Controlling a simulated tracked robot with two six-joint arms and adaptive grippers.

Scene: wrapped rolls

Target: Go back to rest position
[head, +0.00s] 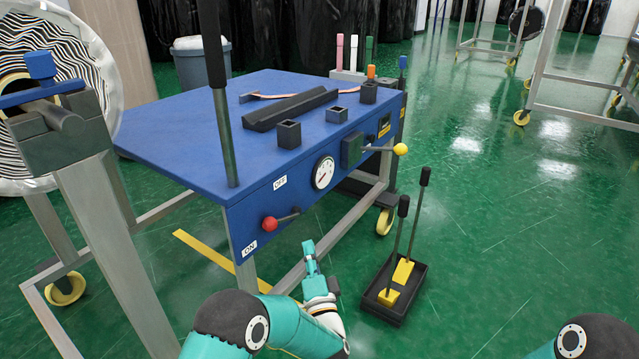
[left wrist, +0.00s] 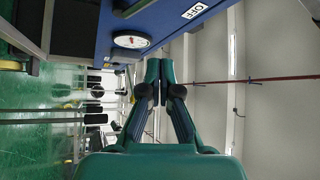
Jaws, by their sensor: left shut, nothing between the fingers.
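My left gripper (head: 311,258) is in front of the blue table, low and near its front legs, in the head view. Its teal fingers are shut with nothing between them. In the left wrist view the closed fingers (left wrist: 159,68) point toward the table's front panel, with the gauge (left wrist: 131,40) to their left. My right gripper is not in view; only a teal part of my right arm shows at the lower right of the head view.
The blue table (head: 180,135) carries a red-knobbed lever (head: 270,223), a gauge (head: 323,172) and a yellow-knobbed lever (head: 400,150). A black tray (head: 390,310) with two upright handles stands on the floor. A wrapped roll (head: 75,30) is at left.

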